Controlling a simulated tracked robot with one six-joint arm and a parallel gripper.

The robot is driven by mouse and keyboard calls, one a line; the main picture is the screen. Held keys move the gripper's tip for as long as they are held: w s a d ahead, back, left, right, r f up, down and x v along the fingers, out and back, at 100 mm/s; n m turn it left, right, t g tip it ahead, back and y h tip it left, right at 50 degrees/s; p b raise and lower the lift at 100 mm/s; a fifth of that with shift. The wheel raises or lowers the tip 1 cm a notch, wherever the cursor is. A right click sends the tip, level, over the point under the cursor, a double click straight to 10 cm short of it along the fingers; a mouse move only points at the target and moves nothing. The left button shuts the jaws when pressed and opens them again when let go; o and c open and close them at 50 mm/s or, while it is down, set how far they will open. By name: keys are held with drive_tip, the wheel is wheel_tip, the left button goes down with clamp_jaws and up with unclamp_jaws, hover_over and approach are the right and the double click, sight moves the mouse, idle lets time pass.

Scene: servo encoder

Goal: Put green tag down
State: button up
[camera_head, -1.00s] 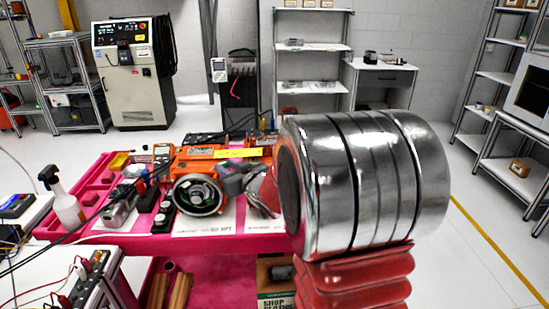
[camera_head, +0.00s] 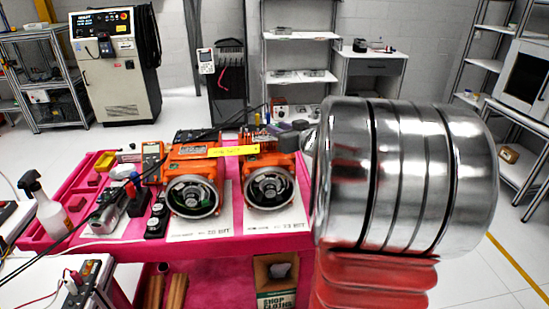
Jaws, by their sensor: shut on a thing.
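My metal arm link fills the right of the head view. Only a grey part of my gripper (camera_head: 303,138) shows at its left edge, beside the right orange servo unit; the fingertips are hidden. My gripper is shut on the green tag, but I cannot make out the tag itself. Two orange servo units, left (camera_head: 196,168) and right (camera_head: 268,172), stand side by side on the pink bench (camera_head: 255,239), each with a round metal-rimmed opening facing me.
White printed sheets (camera_head: 208,228) lie under the units. A multimeter (camera_head: 152,160), dark small parts (camera_head: 157,218) and a spray bottle (camera_head: 46,207) are to the left. A cardboard box (camera_head: 276,281) sits below. My arm hides the bench's right end.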

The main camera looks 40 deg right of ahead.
hover_over(282, 164)
drive_tip(key=w, duration=0.1)
drive_tip(key=shift+f, duration=3.1)
drive_tip(key=shift+f, duration=1.9)
drive_tip(key=shift+f, duration=0.1)
drive_tip(key=o, duration=1)
drive_tip(key=shift+s+r, duration=0.3)
drive_tip(key=shift+s, duration=0.2)
drive_tip(key=v, duration=1.1)
drive_tip(key=shift+a, duration=0.2)
